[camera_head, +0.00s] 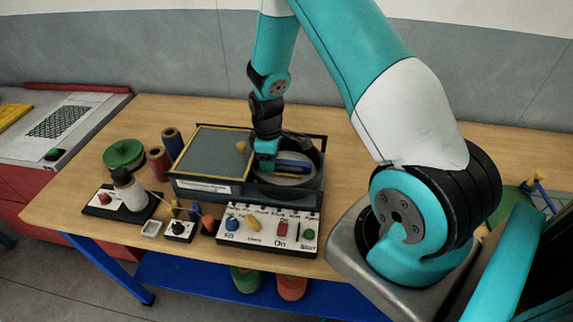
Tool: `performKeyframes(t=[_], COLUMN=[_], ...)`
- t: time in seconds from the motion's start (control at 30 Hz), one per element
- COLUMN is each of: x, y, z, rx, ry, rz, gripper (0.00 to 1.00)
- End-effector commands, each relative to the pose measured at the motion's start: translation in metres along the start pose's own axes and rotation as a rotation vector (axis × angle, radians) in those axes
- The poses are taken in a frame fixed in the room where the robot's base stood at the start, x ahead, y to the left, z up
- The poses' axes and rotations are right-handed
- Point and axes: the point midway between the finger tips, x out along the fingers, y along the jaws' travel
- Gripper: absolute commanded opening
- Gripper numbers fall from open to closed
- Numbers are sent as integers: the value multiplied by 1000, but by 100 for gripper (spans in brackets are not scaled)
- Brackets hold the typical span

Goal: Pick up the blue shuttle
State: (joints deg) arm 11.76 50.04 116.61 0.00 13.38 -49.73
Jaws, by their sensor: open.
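A long dark blue piece, which looks like the blue shuttle (293,164), lies inside a round dark basin (318,170) on the right side of a grey machine. My gripper (266,170) points down at the left side of the basin, beside the left end of the shuttle. Its fingers are small in this view and partly hidden, and I cannot tell whether they touch the shuttle. My gripper is open.
A grey framed panel (212,152) fills the machine's left half. A control panel (268,228) with coloured knobs stands in front. Spools (172,141), a green reel (123,154) and a white bottle (131,192) stand left. Bare wooden table (335,128) lies behind the machine.

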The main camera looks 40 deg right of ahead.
Motion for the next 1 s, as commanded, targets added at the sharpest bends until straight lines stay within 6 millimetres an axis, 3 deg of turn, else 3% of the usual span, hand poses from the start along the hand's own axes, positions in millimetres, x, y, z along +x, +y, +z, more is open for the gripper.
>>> performKeyframes(t=[0.1, 0.33, 0.77, 1.0], x=[0, 0, -7, -41], y=[0, 0, 1, 1], z=[0, 0, -1, -1], rx=[0, 0, 0, 0], ry=[0, 0, 2, 4], rz=[0, 0, 3, 5], gripper=[51, 0, 0, 0])
